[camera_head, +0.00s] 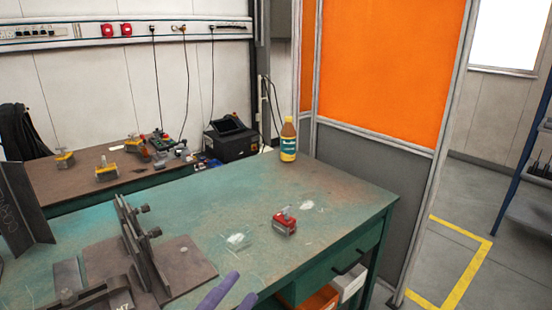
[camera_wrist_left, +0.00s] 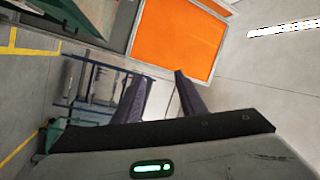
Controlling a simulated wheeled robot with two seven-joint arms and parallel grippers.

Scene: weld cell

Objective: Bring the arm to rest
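My left gripper (camera_head: 240,287) shows at the bottom edge of the head view, with only its purple fingertips in the picture. It appears in front of the green table's front edge. In the left wrist view the two dark purple fingers of my left gripper (camera_wrist_left: 158,82) stand apart with nothing between them, so it is open and empty. Most of the left arm is out of the head view. My right gripper shows in neither view.
The green worktable (camera_head: 340,200) carries a metal fixture (camera_head: 135,250) at left, a red-and-grey clamp (camera_head: 284,221) and a yellow-labelled bottle (camera_head: 288,139). An orange panel (camera_head: 390,70) stands behind. Open floor (camera_head: 440,245) lies to the right, with a dark shelf rack (camera_head: 525,160) beyond.

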